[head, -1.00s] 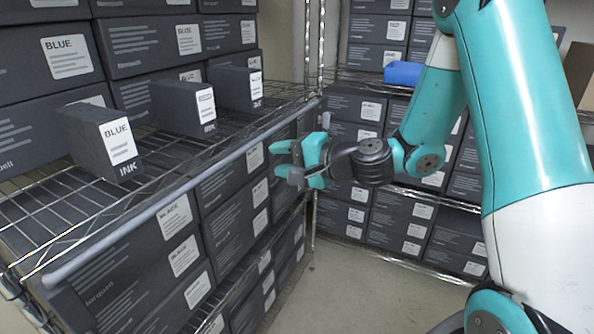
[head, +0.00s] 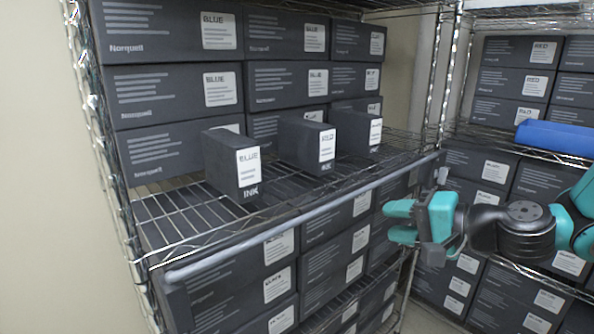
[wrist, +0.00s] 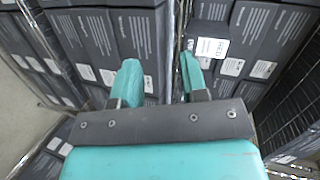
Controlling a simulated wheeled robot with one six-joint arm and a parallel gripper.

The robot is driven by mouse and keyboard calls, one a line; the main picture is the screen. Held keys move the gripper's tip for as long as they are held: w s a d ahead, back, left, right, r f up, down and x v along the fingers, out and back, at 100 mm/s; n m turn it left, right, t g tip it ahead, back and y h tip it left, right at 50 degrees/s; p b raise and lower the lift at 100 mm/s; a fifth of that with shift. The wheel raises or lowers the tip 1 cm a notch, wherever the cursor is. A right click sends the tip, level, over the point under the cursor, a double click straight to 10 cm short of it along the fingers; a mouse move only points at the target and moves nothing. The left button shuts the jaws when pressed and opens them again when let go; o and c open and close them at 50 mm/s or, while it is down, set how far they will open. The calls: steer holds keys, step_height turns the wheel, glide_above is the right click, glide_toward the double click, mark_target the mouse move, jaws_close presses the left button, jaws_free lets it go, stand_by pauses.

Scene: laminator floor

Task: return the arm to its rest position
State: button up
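My gripper (head: 398,222) is teal with a dark wrist and hangs in front of the wire shelf (head: 190,225), right of the single ink boxes. In the wrist view my gripper (wrist: 160,75) has its two fingers apart with nothing between them. On the shelf stand a dark ink box labelled BLUE (head: 222,165), one labelled RED (head: 298,145) and a third box (head: 357,132) whose label is too small to read. My gripper is apart from all of them. In the wrist view a box labelled RED (wrist: 208,38) lies beyond the right finger.
Stacked dark cartons (head: 175,90) fill the shelf's back, with more below. A grey rail (head: 300,222) runs along its front edge. A second rack at right holds cartons (head: 512,52) and a blue object (head: 555,138). A metal post (head: 437,90) stands between.

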steer(key=s+a+n+g, duration=0.6)
steer(key=s+a+n, duration=0.2)
steer(key=s, duration=0.1)
steer(key=s+d+n+g+h, duration=0.1)
steer(key=s+n+g+h, duration=0.3)
steer(key=s, duration=0.9)
steer(key=r+n+h, duration=0.1)
steer(key=n+h, duration=0.1)
steer(key=shift+d+n, duration=0.3)
steer(key=shift+d, duration=0.05)
